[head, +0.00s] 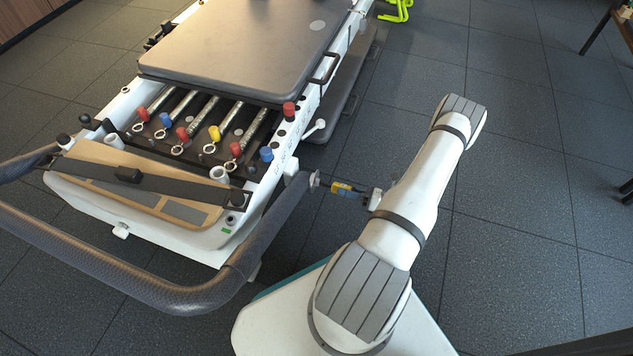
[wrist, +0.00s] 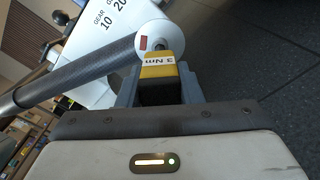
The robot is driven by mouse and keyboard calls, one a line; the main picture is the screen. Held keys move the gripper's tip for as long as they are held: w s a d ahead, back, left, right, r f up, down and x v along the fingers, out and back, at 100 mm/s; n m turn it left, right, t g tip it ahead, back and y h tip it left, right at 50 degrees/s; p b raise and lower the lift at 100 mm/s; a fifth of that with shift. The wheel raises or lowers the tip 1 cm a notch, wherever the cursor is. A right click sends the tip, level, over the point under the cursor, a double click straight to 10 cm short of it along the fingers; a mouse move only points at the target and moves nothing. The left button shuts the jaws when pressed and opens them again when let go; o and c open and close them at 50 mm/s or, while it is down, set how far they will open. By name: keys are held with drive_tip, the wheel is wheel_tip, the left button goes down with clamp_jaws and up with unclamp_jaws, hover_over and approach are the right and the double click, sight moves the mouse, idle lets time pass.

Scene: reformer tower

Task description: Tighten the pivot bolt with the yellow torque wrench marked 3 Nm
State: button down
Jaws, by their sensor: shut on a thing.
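The yellow torque wrench (head: 345,188) is in my gripper (head: 366,196), which is shut on its handle. In the wrist view the wrench (wrist: 158,72) shows its "3 Nm" label between the jaws of my gripper (wrist: 160,88). The wrench's far end points at the round pivot end (head: 314,180) of the dark curved bar. In the wrist view this round white end (wrist: 150,36) lies just beyond the wrench. The bolt itself is largely hidden behind the wrench, and I cannot tell whether the tip is seated on it.
The dark curved bar (head: 165,290) runs around the front of the reformer. Springs with red, blue and yellow knobs lie by the grey carriage (head: 245,45). A white frame plate with "GEAR" markings (wrist: 105,22) is close behind the pivot. The floor at right (head: 530,200) is clear.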

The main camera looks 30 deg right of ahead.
drive_tip(key=shift+m, duration=0.4)
drive_tip(key=shift+m, duration=0.7)
drive_tip(key=shift+s+d, duration=0.35)
drive_tip(key=shift+d, duration=0.05)
drive_tip(key=shift+b+v, duration=0.4)
drive_tip(key=shift+v, duration=0.6)
